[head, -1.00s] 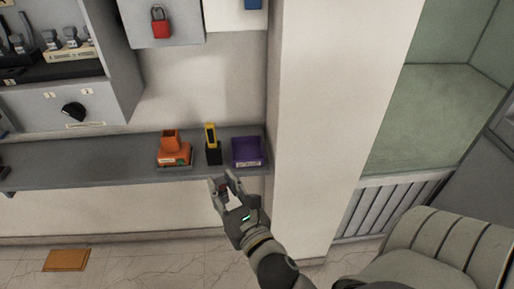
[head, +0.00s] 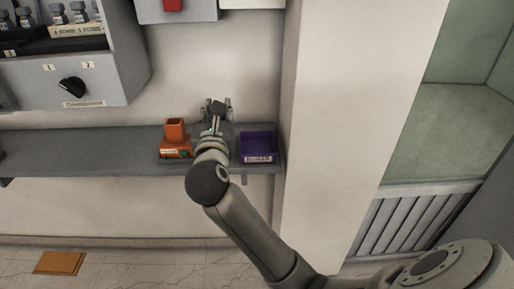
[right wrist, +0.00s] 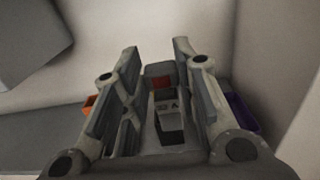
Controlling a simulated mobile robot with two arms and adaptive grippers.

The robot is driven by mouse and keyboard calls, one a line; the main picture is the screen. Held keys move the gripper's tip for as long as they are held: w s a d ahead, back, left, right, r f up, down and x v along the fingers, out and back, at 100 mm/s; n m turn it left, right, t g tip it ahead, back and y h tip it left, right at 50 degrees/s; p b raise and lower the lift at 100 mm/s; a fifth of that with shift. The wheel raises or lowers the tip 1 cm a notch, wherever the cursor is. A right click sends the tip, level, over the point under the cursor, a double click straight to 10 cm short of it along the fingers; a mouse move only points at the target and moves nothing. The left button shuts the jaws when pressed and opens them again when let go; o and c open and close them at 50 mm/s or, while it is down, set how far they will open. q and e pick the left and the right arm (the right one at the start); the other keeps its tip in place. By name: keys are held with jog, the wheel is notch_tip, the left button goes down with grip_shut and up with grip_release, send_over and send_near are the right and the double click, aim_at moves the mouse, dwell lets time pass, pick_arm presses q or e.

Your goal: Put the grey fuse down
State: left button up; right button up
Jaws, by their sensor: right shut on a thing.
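My right gripper (head: 217,106) is over the right part of the grey shelf, between the orange device and the purple bin. In the right wrist view, my right gripper (right wrist: 158,85) has its two fingers on either side of a grey block with a dark red patch, the grey fuse (right wrist: 160,72). The fuse is held between the fingers. In the head view the gripper and wrist hide it. My left gripper is not in view.
The grey shelf (head: 90,150) has free room to the left. An orange device (head: 175,140) stands left of my wrist and a purple bin (head: 258,147) to its right. A wall pillar (head: 335,110) rises right of the bin. A grey cabinet (head: 110,85) hangs above left.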

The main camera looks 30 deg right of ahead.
jog(key=w+d+f, duration=0.1)
jog(key=d+f, duration=0.7)
jog(key=w+d+f, duration=0.1)
jog(key=d+f, duration=0.3)
jog(key=d, duration=0.1)
jog(key=shift+w+f, duration=0.1)
jog(key=shift+w, duration=0.2)
jog(key=shift+a+f, duration=0.1)
jog(key=shift+f, duration=0.1)
jog(key=shift+f+b, duration=0.15)
jog(key=shift+b, duration=0.15)
jog(key=o, duration=1)
jog(key=shift+o, duration=0.2)
